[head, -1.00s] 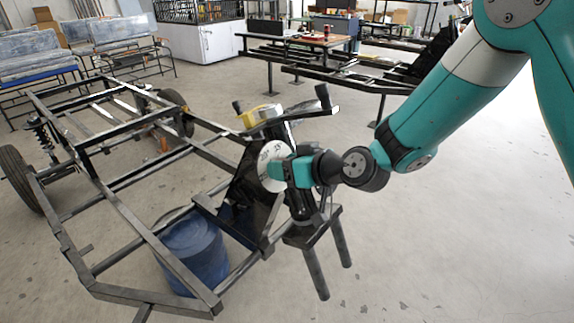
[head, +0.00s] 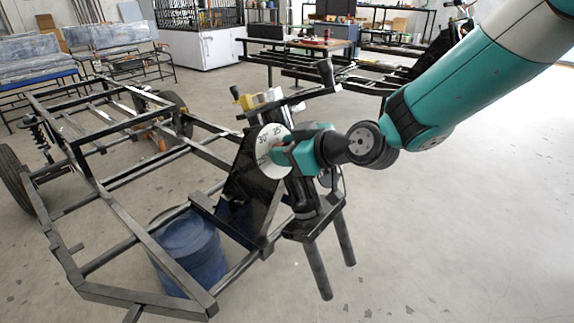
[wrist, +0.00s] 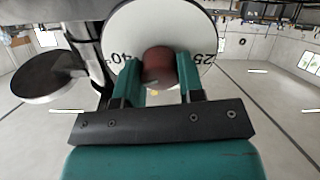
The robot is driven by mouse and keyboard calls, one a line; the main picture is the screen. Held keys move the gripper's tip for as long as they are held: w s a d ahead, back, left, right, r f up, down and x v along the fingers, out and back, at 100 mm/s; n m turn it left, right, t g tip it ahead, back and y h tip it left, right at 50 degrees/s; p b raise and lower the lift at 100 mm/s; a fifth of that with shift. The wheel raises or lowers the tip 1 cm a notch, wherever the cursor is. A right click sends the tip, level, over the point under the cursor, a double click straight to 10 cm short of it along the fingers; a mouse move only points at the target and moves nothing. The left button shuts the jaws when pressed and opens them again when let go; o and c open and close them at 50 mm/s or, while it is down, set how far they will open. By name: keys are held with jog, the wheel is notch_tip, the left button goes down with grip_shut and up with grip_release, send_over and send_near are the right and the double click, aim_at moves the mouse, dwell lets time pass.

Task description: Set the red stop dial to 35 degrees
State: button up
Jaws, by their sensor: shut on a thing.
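The red stop dial's knob (wrist: 160,68) sits between my gripper's teal fingers in the wrist view. A white scale disc (wrist: 125,28) is behind it, with 40 readable at left and 25 at right. The marks between them are hidden by the knob and fingers. In the head view the white disc (head: 268,138) shows what looks like 30 and 25 along its upper part. My gripper (head: 281,152) is shut on the knob from the right, covering most of it. I cannot make out a pointer or exact setting.
A dark upright stand (head: 309,200) with two legs and a top bar holds the disc. A black metal chassis frame (head: 110,180) lies to the left, with a blue drum (head: 190,250) inside it. The floor at right is clear.

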jog(key=n+b, duration=0.1)
jog(key=b, duration=0.1)
jog(key=n+b, duration=0.4)
jog(key=shift+f, duration=0.25)
jog(key=shift+r+n+b, duration=0.2)
jog(key=shift+n+b, duration=0.9)
jog(key=shift+b, duration=0.25)
jog(key=o, duration=0.9)
jog(key=p+v, duration=0.1)
jog(key=v, duration=1.6)
jog(key=shift+s+d+r+p, duration=0.1)
jog(key=shift+r+p, duration=0.1)
jog(key=shift+p, duration=0.15)
